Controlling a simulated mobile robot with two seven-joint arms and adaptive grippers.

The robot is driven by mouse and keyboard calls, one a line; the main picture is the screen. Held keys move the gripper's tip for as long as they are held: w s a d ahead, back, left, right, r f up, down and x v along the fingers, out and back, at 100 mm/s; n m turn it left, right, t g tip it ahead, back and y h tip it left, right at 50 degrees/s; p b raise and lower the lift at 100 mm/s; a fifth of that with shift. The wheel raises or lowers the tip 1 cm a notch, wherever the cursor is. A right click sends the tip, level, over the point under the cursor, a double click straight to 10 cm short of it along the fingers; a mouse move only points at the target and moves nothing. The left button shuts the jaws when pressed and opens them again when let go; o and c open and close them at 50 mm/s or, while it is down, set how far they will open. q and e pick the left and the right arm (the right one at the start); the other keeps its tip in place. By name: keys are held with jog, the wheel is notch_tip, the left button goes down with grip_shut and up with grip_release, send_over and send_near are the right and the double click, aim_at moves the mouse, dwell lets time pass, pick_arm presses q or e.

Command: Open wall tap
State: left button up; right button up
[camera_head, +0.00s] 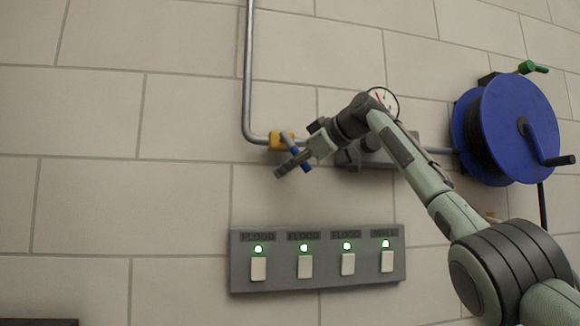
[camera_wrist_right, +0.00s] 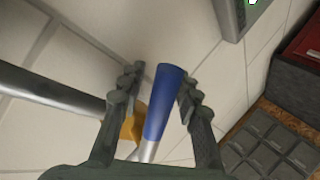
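The wall tap has a yellow body (camera_head: 276,141) on a grey metal pipe and a blue lever (camera_head: 293,148), which slants down to the right. My right gripper (camera_head: 290,163) is at the lever. In the right wrist view, the blue lever (camera_wrist_right: 160,100) stands between the two fingers of the right gripper (camera_wrist_right: 160,80). The fingers are open: a gap shows on the left finger's side, while the right finger is close to the lever, and contact is unclear. The yellow body (camera_wrist_right: 133,122) is partly hidden behind the left finger. My left gripper is not in view.
The pipe (camera_head: 248,70) runs down the tiled wall and bends right into the tap. A grey switch panel (camera_head: 318,284) with several lit green lamps is below. A blue hose reel (camera_head: 515,125) hangs at the right. Left of the pipe the wall is bare.

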jog(key=v, duration=1.2)
jog(key=shift+s, duration=0.1)
